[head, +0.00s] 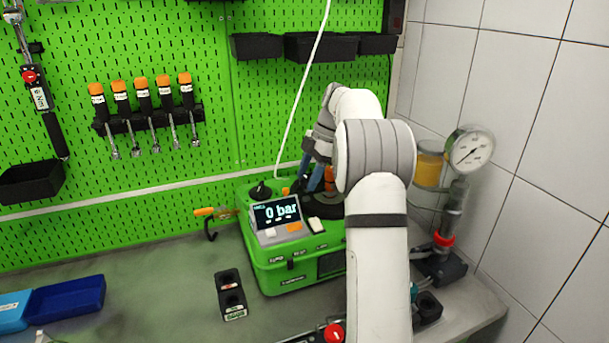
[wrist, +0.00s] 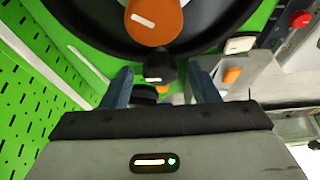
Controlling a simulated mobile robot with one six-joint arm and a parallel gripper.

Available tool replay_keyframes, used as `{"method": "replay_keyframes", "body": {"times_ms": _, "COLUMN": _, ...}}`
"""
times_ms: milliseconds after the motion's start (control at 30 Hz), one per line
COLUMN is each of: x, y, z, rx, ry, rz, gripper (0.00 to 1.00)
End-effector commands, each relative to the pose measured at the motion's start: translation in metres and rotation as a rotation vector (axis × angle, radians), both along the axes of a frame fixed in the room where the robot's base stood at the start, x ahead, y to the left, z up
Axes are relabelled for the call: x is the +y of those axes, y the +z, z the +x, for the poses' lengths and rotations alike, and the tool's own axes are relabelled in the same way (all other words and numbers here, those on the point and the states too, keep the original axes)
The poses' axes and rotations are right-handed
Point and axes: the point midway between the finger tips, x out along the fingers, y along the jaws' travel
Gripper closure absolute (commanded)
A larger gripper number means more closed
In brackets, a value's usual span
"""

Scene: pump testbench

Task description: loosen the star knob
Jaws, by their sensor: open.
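My gripper (head: 316,177) is at the back of the green pump unit (head: 262,262), with its blue fingers pointing down in the head view. In the wrist view my gripper (wrist: 161,72) is open, its two blue fingers apart. A small black knob (wrist: 160,66) with a white mark shows between and just beyond the fingertips; whether they touch it I cannot tell. It may be the star knob. A larger orange knob (wrist: 153,22) with a white mark lies beyond it, over a black round part. Another black knob (head: 260,191) stands on the unit's back left corner in the head view.
The unit's display (head: 277,213) reads 0 bar. A pressure gauge (head: 469,150) stands at the right by the tiled wall. A black block (head: 231,291) and a blue tray (head: 68,298) are on the bench. The green pegboard (head: 130,60) closes off the back.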

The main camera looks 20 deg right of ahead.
Motion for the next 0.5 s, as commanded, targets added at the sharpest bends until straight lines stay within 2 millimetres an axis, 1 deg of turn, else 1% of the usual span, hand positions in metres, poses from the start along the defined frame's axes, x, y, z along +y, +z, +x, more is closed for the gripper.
{"method": "replay_keyframes", "body": {"times_ms": 167, "x": -0.001, "y": 0.001, "z": 0.000, "rx": 0.001, "ry": -0.001, "rz": 0.000, "gripper": 0.45}}
{"method": "replay_keyframes", "body": {"times_ms": 267, "x": -0.004, "y": 0.007, "z": 0.000, "rx": -0.001, "ry": -0.001, "rz": -0.001, "gripper": 0.45}}
{"method": "replay_keyframes", "body": {"times_ms": 500, "x": -0.020, "y": 0.045, "z": 0.001, "rx": -0.001, "ry": -0.002, "rz": -0.001, "gripper": 0.45}}
